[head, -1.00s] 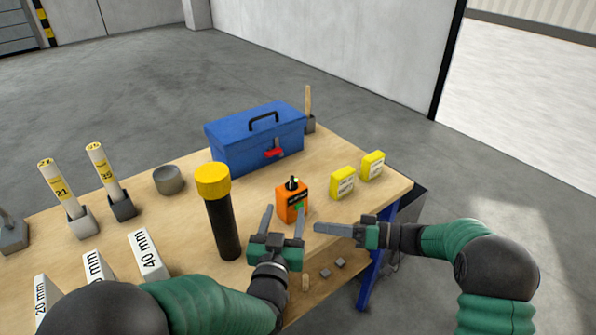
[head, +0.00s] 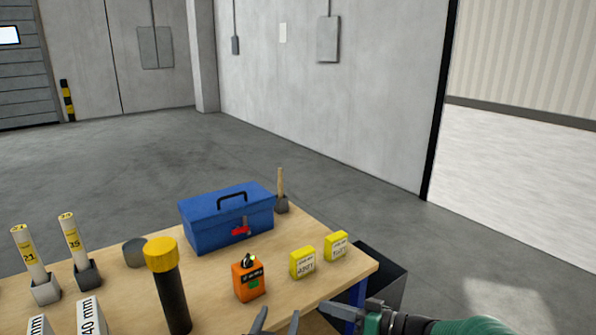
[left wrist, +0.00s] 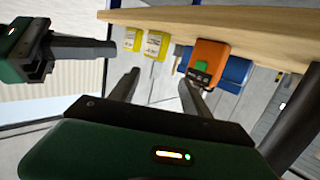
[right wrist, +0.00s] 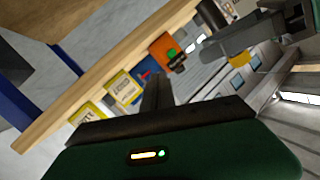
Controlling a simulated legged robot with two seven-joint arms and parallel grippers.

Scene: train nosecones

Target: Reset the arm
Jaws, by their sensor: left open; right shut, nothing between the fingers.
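My left gripper (head: 277,321) is at the bottom edge of the head view, only its fingertips showing, spread apart and empty. It stands in front of the orange device (head: 249,279) on the workbench, apart from it. In the left wrist view its two fingers (left wrist: 160,90) are apart, with the orange device (left wrist: 206,58) beyond. My right gripper (head: 345,311) is at the bottom of the head view, right of the left one, near the bench's right front corner. In the right wrist view its fingers (right wrist: 157,90) are together with nothing between them.
The workbench (head: 215,280) holds a blue toolbox (head: 225,220), two yellow boxes (head: 303,263) (head: 336,246), a black cylinder with a yellow cap (head: 171,295), a grey round pot (head: 134,252) and labelled tubes in holders (head: 75,245). A dark bin (head: 385,277) stands beside the bench's right end.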

